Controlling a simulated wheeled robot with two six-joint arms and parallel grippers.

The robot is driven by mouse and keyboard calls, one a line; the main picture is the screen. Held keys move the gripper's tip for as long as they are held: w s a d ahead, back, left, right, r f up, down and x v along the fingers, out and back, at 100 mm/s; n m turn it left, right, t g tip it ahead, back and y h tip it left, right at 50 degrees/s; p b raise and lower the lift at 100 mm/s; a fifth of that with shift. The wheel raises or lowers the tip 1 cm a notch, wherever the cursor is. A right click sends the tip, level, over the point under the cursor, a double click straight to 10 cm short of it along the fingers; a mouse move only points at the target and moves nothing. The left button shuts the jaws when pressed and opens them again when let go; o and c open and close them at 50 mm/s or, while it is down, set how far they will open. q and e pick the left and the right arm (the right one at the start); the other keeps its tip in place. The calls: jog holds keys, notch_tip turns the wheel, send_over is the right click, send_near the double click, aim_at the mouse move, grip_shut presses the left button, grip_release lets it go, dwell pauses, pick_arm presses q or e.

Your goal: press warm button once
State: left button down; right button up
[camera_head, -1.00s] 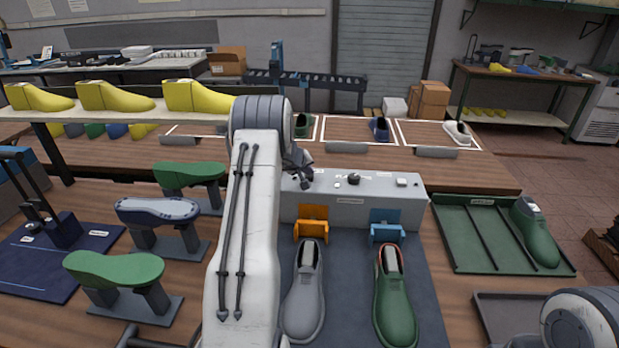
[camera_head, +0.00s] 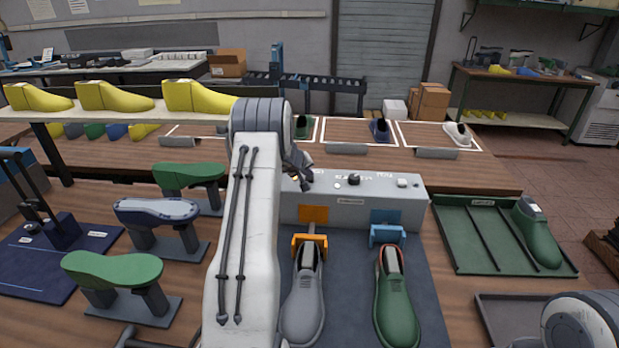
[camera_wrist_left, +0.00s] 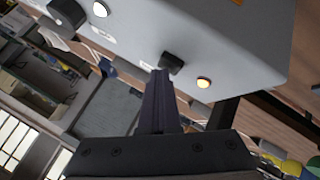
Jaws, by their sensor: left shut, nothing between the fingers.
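My left gripper (camera_head: 305,183) is shut and empty above the left part of the grey control box (camera_head: 350,206). In the left wrist view its dark fingers (camera_wrist_left: 158,95) reach over the box top, next to a small black block (camera_wrist_left: 172,62); I cannot tell whether this is a fingertip or a knob. A round lit button (camera_wrist_left: 203,82) with an amber rim lies just beside the fingertips, apart from them in the picture. I cannot read its label. A black knob (camera_head: 354,180) and a white button (camera_head: 337,185) are further right. My right gripper is not in view.
An orange clamp (camera_head: 310,242) stands out on a rod at the grey shoe (camera_head: 304,305). A blue clamp (camera_head: 387,236) is close to the box behind the green shoe (camera_head: 395,305). Green lasts on stands are at left; a green tray (camera_head: 470,235) is at right.

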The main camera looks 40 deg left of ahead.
aim_at(309, 180)
pick_arm(q)
jog(key=shift+r+p, duration=0.55)
jog(key=shift+r, duration=0.35)
jog(key=shift+r, duration=0.1)
notch_tip(309, 180, up, 5)
jog(key=p, duration=0.3)
jog(key=shift+p, duration=0.3)
dwell(0.4)
